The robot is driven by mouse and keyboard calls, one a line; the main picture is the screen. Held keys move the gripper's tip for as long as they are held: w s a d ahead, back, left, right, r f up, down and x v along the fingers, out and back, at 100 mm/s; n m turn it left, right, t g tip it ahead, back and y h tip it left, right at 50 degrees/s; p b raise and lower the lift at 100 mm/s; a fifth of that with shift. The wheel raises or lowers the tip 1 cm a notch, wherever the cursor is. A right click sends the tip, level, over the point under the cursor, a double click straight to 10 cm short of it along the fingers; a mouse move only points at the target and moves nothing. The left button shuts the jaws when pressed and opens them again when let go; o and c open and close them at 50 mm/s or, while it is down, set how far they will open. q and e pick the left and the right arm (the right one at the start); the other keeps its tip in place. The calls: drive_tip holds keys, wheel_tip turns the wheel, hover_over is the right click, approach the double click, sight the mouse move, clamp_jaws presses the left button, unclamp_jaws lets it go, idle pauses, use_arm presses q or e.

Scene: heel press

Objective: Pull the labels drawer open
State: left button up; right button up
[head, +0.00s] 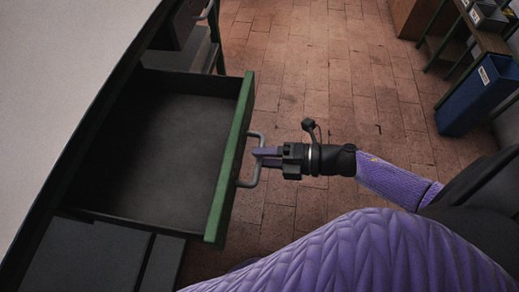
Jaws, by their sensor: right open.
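A drawer with a green front (232,160) stands well out from under the worktop at the left of the head view. Its dark inside (165,150) shows and looks empty. A grey bar handle (251,184) is fixed to the front. My right gripper (262,157) comes in from the right, with its purple fingers at the handle. The fingers are open and reach across the bar; the exact gap around it is too small to tell. No label can be read on the drawer. My left gripper is out of view.
The pale worktop (65,80) covers the left side. Another handle (206,10) shows at the top, beyond the open drawer. A blue bin (478,95) stands at the right by a shelf (478,38). The brick floor (330,75) between is clear.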

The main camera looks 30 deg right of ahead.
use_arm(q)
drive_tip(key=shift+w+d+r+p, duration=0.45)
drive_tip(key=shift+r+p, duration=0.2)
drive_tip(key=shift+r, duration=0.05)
use_arm(e)
drive_tip(key=v, duration=0.8)
drive_tip(key=shift+s+d, duration=0.2)
drive_tip(key=shift+d, duration=0.05)
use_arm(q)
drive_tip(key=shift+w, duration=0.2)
